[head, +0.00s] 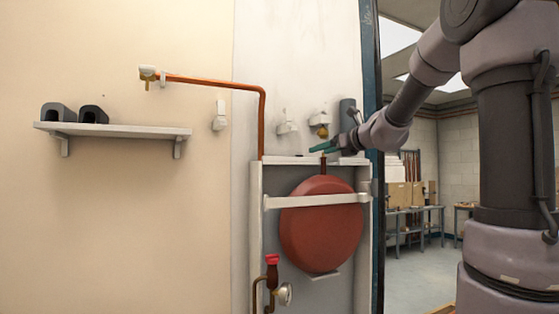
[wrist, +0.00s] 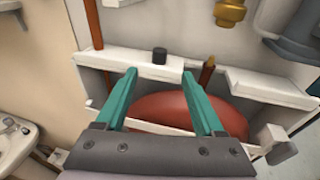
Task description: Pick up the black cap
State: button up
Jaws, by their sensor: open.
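A small black cap (wrist: 159,55) stands upright on the white top ledge (wrist: 115,59) of the frame around the red tank. In the head view it is only a small dark spot (head: 300,155) on the ledge, left of my gripper. My gripper (wrist: 160,73) has two teal fingers spread apart with nothing between them. In the wrist view the cap lies just beyond the fingertips, between their lines, and is apart from them. In the head view the gripper (head: 322,147) reaches in from the right, near the ledge top.
The red tank (head: 318,225) sits below the ledge behind a white crossbar. A copper pipe (head: 215,83) runs down to the ledge's left end. A brass fitting (wrist: 229,13) and a dark grey cylinder (wrist: 295,25) are on the wall.

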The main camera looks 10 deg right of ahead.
jog(key=x, duration=0.9)
jog(key=shift+w+a, duration=0.25)
jog(key=shift+w, duration=0.1)
grip_shut()
